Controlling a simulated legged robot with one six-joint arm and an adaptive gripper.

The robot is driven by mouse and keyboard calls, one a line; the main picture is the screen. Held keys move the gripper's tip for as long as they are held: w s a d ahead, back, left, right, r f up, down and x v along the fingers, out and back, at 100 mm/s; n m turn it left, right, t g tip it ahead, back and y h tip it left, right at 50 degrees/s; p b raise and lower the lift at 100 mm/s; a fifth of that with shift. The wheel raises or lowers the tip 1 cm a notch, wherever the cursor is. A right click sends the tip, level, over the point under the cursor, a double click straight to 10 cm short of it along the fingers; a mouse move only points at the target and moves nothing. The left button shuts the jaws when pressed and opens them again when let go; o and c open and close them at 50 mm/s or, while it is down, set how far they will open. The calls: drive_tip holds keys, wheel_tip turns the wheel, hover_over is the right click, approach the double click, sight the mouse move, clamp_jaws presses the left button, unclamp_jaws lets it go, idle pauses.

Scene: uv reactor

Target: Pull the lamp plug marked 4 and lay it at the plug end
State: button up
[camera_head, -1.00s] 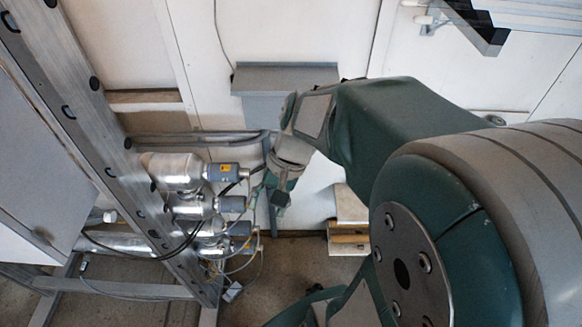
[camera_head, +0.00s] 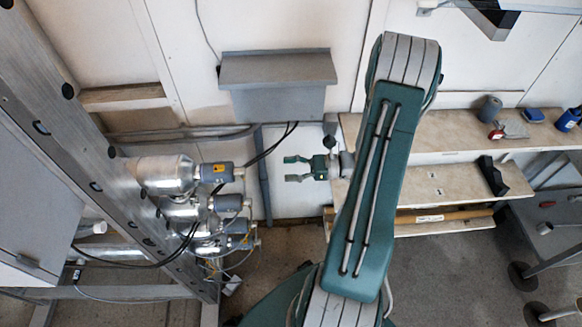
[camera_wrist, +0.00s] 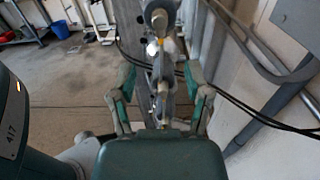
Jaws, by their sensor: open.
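Several grey lamp plugs sit stacked on the right ends of the silver cylinders in the head view. I cannot read any number, so I cannot tell which plug is marked 4. My gripper (camera_head: 291,169) is open and empty. It points left toward the plugs, with a gap between. In the wrist view, the plug-and-cylinder column (camera_wrist: 162,60) shows between and beyond the open fingers.
Black cables (camera_head: 262,153) run past the plugs toward the wall. A metal ladder-like frame (camera_head: 75,120) stands left of the cylinders. A grey wall box (camera_head: 277,90) is above my gripper. Shelves (camera_head: 450,135) with small items are at right. A blue bin (camera_wrist: 60,29) stands far off.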

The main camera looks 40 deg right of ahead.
sight(240, 175)
drive_tip(key=x, duration=1.1)
idle(0.3)
drive_tip(key=shift+c, duration=0.3)
clamp_jaws()
drive_tip(key=shift+d, duration=0.2)
drive_tip(key=shift+v, duration=2.45)
